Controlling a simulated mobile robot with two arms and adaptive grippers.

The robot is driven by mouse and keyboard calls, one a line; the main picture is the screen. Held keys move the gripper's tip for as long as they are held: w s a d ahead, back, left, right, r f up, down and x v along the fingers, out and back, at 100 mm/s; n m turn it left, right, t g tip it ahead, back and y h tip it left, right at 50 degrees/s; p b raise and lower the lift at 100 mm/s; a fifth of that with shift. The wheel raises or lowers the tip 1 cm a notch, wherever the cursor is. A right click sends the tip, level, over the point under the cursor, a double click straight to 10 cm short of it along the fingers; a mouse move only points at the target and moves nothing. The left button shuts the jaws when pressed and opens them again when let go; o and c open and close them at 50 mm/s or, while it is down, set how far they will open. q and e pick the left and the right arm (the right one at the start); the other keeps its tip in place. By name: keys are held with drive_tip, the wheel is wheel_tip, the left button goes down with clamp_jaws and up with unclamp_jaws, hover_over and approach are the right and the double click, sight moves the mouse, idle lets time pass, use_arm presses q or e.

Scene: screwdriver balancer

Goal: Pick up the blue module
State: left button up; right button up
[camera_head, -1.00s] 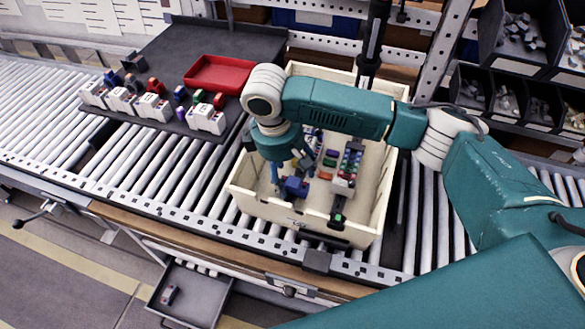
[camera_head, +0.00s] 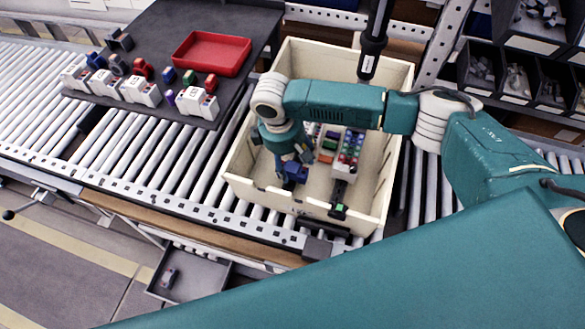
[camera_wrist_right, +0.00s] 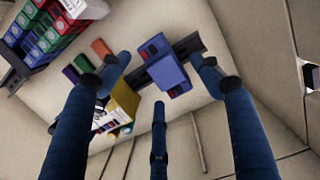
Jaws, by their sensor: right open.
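The blue module (camera_head: 295,172) lies on the floor of the cream box, near its left front. In the right wrist view the blue module (camera_wrist_right: 166,74) sits on a dark strip, between the spread blue fingers. My right gripper (camera_head: 287,155) reaches down into the box, just above and beside the module. In the wrist view my right gripper (camera_wrist_right: 162,66) is open and holds nothing. Whether any finger touches the module I cannot tell. My left gripper is out of view.
The cream box (camera_head: 372,208) stands on the roller conveyor. Beside the blue module are a yellow labelled module (camera_wrist_right: 122,103), an orange module (camera_wrist_right: 100,48) and a multicoloured block row (camera_head: 351,148). A red tray (camera_head: 212,53) lies on the dark table at the left. Box walls surround my gripper.

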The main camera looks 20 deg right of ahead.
drive_tip(key=shift+d+f, duration=0.2)
drive_tip(key=shift+f, duration=1.2)
clamp_jaws()
